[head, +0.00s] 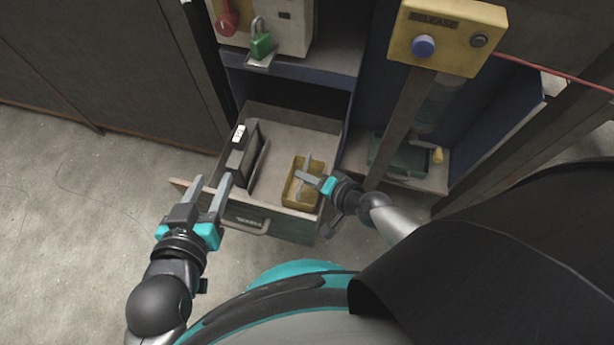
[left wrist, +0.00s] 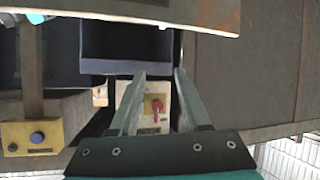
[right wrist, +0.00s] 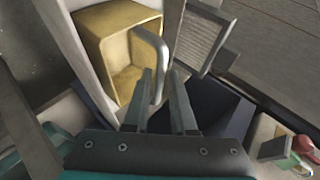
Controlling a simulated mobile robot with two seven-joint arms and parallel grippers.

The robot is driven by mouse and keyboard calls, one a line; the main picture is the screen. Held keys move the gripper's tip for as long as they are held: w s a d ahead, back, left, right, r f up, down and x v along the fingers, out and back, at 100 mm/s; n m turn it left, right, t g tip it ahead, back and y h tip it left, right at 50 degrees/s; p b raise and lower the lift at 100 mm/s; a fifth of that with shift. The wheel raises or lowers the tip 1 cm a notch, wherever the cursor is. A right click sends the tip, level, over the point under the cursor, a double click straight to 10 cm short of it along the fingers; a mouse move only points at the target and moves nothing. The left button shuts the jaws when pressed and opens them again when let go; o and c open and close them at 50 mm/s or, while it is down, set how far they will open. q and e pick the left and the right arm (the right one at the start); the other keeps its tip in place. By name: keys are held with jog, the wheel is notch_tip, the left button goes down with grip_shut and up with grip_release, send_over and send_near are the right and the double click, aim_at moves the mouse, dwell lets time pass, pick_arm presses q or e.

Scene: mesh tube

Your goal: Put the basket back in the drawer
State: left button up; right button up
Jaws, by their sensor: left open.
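The yellow basket (head: 291,193) is inside the right part of the open drawer (head: 205,196), near its right wall. I cannot tell whether it rests on the drawer floor. It also shows in the right wrist view (right wrist: 112,28), with a grey bar handle (right wrist: 155,47). My right gripper (head: 304,177) is over the basket. Its fingers (right wrist: 161,76) are on either side of the handle, closer together than the left gripper's fingers; whether they touch it is unclear. My left gripper (head: 213,180) is open and empty at the drawer's front left corner.
A dark box (head: 243,160) stands in the left part of the drawer. Above are a green padlock (head: 261,43) and a red switch (head: 227,20). A yellow button box (head: 448,38) on a post is at the right. The floor left of the drawer is clear.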

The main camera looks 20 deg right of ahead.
jog(key=shift+o, duration=1.3)
pick_arm(q)
jog(key=s+a+g+y+p, duration=0.3)
jog(key=s+a+g, duration=0.2)
jog(key=a+g, duration=0.1)
jog(key=shift+a+p, duration=0.35)
jog(key=shift+a, duration=0.45)
pick_arm(e)
jog(key=v, duration=1.2)
jog(key=shift+a, duration=0.1)
